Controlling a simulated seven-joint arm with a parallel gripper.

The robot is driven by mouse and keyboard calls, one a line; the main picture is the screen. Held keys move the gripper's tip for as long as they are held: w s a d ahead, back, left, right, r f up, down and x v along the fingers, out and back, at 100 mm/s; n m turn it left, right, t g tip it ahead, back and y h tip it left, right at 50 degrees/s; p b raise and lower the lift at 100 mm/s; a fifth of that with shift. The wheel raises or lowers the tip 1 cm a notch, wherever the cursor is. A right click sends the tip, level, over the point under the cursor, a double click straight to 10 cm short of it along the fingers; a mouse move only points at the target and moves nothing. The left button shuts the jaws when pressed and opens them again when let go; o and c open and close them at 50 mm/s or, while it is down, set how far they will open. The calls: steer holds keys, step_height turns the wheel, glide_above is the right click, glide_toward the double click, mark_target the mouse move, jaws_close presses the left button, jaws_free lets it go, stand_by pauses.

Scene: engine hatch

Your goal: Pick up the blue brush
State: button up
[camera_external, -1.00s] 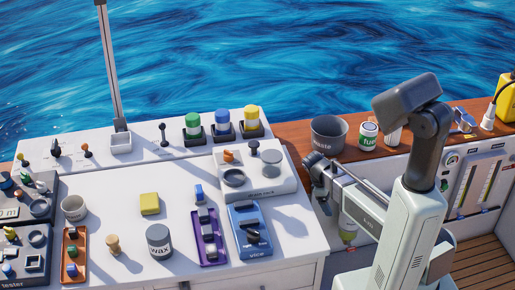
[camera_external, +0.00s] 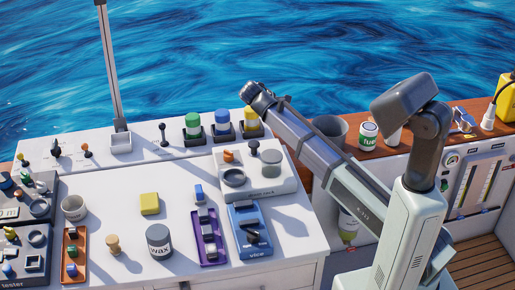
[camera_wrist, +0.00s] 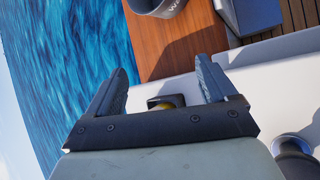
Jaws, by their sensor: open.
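I cannot make out for certain which thing is the blue brush. A small blue upright piece (camera_external: 198,193) stands on the white worktop, just behind the purple tray; its form is too small to tell. My gripper (camera_external: 257,92) is raised over the back right of the worktop, well away from that piece. In the wrist view my gripper (camera_wrist: 162,70) has its two fingers spread apart with nothing held between them. A yellow item in a dark holder (camera_wrist: 166,104) shows below, between the fingers.
Green, blue and yellow capped containers (camera_external: 222,123) stand in dark holders near the back edge. A grey waste bin (camera_external: 329,134) stands on the wooden ledge. A yellow block (camera_external: 150,204), a wax tin (camera_external: 159,241), a purple tray (camera_external: 209,251) and a blue vice (camera_external: 250,232) occupy the worktop.

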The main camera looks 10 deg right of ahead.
steer(key=s+a+r, duration=0.1)
steer(key=a+r, duration=0.1)
steer(key=a, duration=0.4)
step_height(320, 180, up, 2)
steer(key=n+g+y, duration=0.3)
steer(key=g+y, duration=0.2)
steer(key=y, duration=0.2)
glide_above(199, 188)
step_height(199, 188, down, 13)
steer(key=shift+f, duration=0.15)
steer(key=c, duration=1.2)
steer(key=shift+o, duration=0.2)
